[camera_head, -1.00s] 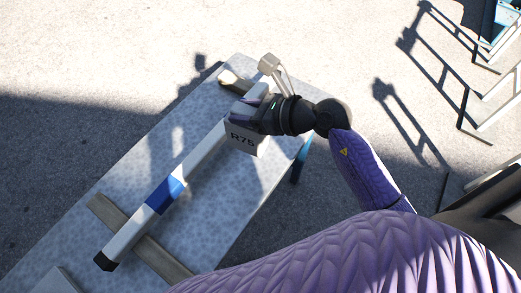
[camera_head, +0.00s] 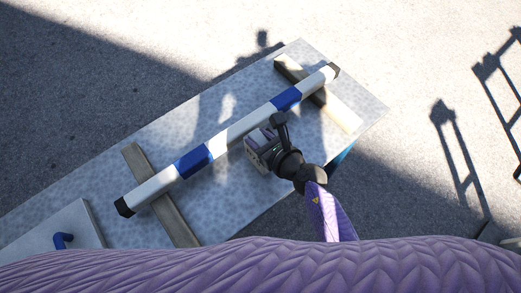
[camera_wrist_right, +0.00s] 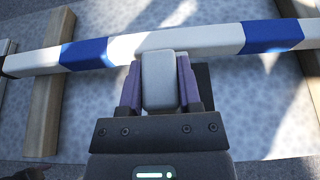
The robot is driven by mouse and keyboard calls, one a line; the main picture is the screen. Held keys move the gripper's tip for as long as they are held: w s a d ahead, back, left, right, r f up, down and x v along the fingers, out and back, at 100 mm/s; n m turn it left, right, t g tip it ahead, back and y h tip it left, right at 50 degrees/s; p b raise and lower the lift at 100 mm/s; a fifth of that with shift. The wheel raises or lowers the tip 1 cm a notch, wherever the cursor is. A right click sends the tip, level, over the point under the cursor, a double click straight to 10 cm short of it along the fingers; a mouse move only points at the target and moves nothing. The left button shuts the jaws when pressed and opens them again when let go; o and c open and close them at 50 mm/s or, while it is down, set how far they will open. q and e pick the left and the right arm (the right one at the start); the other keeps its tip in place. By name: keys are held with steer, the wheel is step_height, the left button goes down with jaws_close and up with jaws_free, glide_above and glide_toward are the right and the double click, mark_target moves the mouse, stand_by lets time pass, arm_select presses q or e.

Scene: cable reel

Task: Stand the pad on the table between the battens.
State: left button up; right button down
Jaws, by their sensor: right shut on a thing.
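The pad (camera_head: 256,160) is a pale grey block. My right gripper (camera_head: 264,146) is shut on it, and the wrist view shows the pad (camera_wrist_right: 158,82) between the purple fingers. Two wooden battens lie across the table (camera_head: 110,235): a left one (camera_head: 158,192) and a right one (camera_head: 322,98). A white and blue pole (camera_head: 238,130) with black ends rests across both. The pad is beside the pole's near side, between the battens in the picture. Whether it touches the table or the pole cannot be told. My left gripper is not in view.
A pale board (camera_head: 50,238) with a blue handle (camera_head: 62,240) is at the table's lower left. Bare table shows on the near side of the pole between the battens. Paved ground (camera_head: 120,70) surrounds the table.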

step_height(320, 180, down, 4)
steer(key=shift+r+b, duration=0.25)
steer(key=shift+b, duration=0.9)
steer(key=shift+r, duration=0.25)
steer(key=shift+f, duration=0.2)
steer(key=shift+c, duration=1.4)
jaws_free()
